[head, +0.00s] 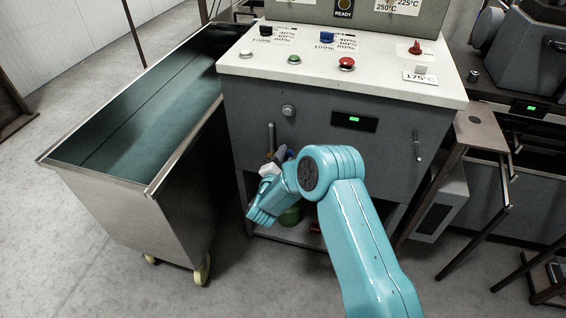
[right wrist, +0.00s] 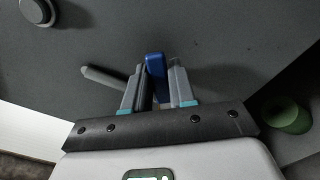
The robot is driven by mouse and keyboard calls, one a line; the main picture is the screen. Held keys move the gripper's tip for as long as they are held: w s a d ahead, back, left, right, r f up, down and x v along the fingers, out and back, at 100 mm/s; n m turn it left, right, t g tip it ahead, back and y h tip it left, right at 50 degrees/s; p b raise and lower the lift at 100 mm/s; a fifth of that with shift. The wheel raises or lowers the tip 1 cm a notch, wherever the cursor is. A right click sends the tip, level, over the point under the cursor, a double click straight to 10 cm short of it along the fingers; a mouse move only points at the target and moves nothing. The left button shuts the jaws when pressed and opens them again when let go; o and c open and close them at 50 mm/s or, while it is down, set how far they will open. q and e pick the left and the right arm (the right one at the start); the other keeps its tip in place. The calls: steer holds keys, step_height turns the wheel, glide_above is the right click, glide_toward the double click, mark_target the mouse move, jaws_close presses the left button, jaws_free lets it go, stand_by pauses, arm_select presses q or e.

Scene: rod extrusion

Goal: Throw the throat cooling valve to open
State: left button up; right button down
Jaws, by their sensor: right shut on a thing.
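The throat cooling valve shows as a blue lever (right wrist: 155,66) on the dark grey cabinet front in the right wrist view. My right gripper (right wrist: 157,88) is shut on it, one grey finger on each side. Its lower part is hidden between the fingers. In the head view my right arm reaches the cabinet's lower left front, and its gripper (head: 277,160) is small and partly hidden by the wrist. Only a bit of blue shows there. I cannot tell the valve's position from these views. My left gripper is not in view.
A grey rod (right wrist: 102,78) sticks out beside the fingers. A round knob (head: 288,110) sits above on the cabinet (head: 375,150). A steel bin on wheels (head: 150,215) stands close at left. A handle (head: 417,146) is at right, and a green object (head: 292,215) lies below.

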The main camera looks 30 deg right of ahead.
steer(key=shift+w+a+r, duration=0.1)
steer(key=shift+a, duration=0.05)
steer(key=shift+w+a+r+n+p, duration=0.2)
steer(key=shift+n+p, duration=0.25)
steer(key=shift+n, duration=0.15)
steer(key=shift+w+a+r+n+p, duration=0.15)
steer(key=shift+n+p, duration=0.25)
steer(key=shift+n, duration=0.2)
steer(key=shift+d, duration=0.1)
steer(key=c, duration=0.8)
jaws_free()
steer(key=shift+s, duration=0.1)
steer(key=shift+c, duration=0.2)
